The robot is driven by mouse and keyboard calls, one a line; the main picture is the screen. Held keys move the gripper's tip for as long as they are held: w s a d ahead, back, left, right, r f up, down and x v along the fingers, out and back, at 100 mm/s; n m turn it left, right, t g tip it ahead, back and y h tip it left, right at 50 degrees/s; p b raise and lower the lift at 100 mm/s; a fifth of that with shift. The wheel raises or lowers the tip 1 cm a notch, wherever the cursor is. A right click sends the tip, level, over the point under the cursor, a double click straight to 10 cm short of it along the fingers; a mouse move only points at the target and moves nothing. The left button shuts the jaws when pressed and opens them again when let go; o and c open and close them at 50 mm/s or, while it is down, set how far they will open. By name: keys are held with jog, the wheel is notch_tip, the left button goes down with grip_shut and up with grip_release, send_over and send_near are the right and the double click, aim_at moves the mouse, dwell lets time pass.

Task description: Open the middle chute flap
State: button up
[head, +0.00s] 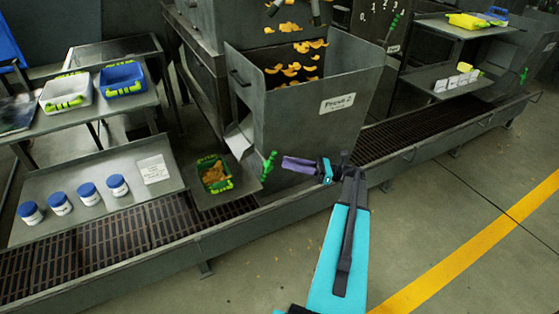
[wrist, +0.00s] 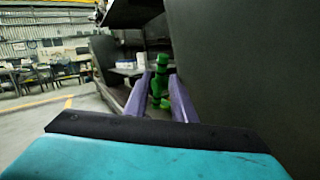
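The middle chute (head: 240,138) is a grey metal spout low on the left side of the large grey bin labelled with a 2. A green knobbed handle (head: 268,165) stands beside the chute; it also shows in the wrist view (wrist: 160,82). The flap itself is hard to make out, so I cannot tell how far it is open. My gripper (head: 284,163) has purple fingers pointing left at the handle, with a small gap in the head view. In the wrist view the fingers (wrist: 162,88) are apart, with the handle seen between them and nothing gripped.
A green crate (head: 214,174) with orange pieces sits below the chute. The grey bin (head: 290,120) rises close behind my gripper. Several blue-lidded jars (head: 88,193) stand on a left shelf. Another green handle (head: 393,25) is at upper right. The floor in front is open.

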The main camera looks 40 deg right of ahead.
jog(key=v, duration=0.3)
jog(key=shift+s, duration=0.15)
dwell(0.6)
